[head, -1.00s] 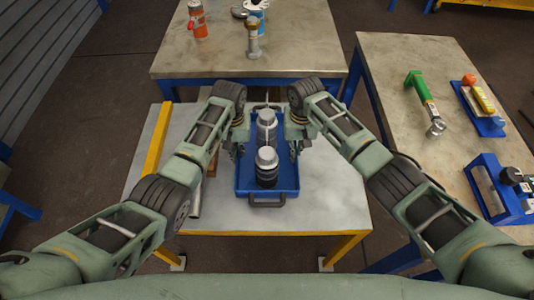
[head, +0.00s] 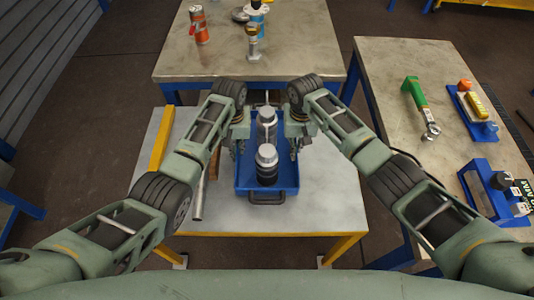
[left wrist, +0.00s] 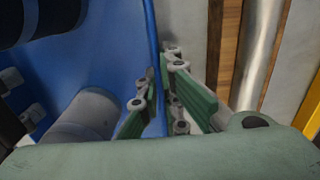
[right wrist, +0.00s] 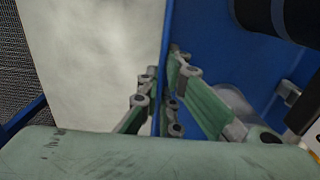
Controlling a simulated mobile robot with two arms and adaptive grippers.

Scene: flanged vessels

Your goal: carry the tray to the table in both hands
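The blue tray (head: 288,178) is above the low grey table in the head view; I cannot tell how big any gap beneath it is. It holds two dark vessels with silver tops, a near one (head: 267,165) and a far one (head: 267,122). My left gripper (head: 239,150) is at its left wall and my right gripper (head: 295,150) at its right wall. In the left wrist view the fingers (left wrist: 157,100) close on both sides of the tray wall. The right wrist view shows the same for the right fingers (right wrist: 163,98). The finger contact is partly hidden.
The low grey table (head: 330,200) has a metal tube (head: 198,195) lying left of the tray. A far table (head: 300,50) carries an orange can (head: 199,25) and a flanged part (head: 253,45). A right table (head: 385,70) holds a green-handled tool (head: 416,95) and blue fixtures (head: 485,185).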

